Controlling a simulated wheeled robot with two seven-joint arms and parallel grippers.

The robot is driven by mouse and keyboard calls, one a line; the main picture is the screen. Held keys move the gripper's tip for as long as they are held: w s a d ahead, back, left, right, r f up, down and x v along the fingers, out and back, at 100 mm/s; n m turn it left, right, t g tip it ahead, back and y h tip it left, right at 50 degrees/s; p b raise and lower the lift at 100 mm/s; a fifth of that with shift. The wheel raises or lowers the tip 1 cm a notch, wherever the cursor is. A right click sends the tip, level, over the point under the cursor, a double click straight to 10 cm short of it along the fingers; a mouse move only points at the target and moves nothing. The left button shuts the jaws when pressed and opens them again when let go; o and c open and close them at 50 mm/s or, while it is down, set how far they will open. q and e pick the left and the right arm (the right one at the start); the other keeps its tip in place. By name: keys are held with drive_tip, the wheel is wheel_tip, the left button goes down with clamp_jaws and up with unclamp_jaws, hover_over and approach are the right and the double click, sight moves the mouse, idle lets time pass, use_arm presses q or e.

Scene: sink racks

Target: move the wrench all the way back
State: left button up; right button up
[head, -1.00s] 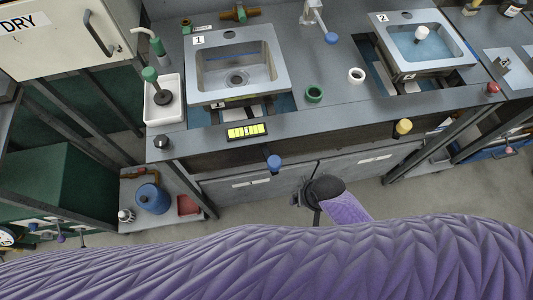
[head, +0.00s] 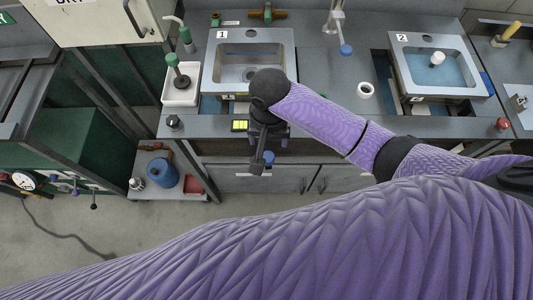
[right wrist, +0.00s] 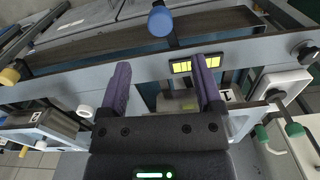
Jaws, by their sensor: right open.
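I cannot make out a wrench for certain in either view. My right gripper (head: 266,140) is at the counter's front edge, before sink 1 (head: 222,70). Its two purple fingers stand apart and empty in the right wrist view (right wrist: 162,75). Beyond the fingertips there are a blue knob (right wrist: 160,22) and a panel with yellow segments (right wrist: 181,66), neither of them held. In the head view my right arm covers part of sink 1's front and part of the yellow panel (head: 240,126). My left gripper is out of view.
Sink 2 (head: 400,75) holds bluish water and a white-topped item. A white ring (head: 365,90) lies between the sinks. A white tray (head: 181,97) with a green-handled tool stands left of sink 1. A brass fitting (head: 267,14) is at the back. A low shelf (head: 150,186) holds a blue container.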

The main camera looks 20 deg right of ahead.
sight(268, 156)
wheel_tip(268, 156, down, 10)
drive_tip(key=b, duration=0.3)
drive_tip(key=shift+r+b, duration=0.1)
drive_tip(key=shift+b, duration=0.3)
drive_tip(key=c, duration=1.1)
clamp_jaws()
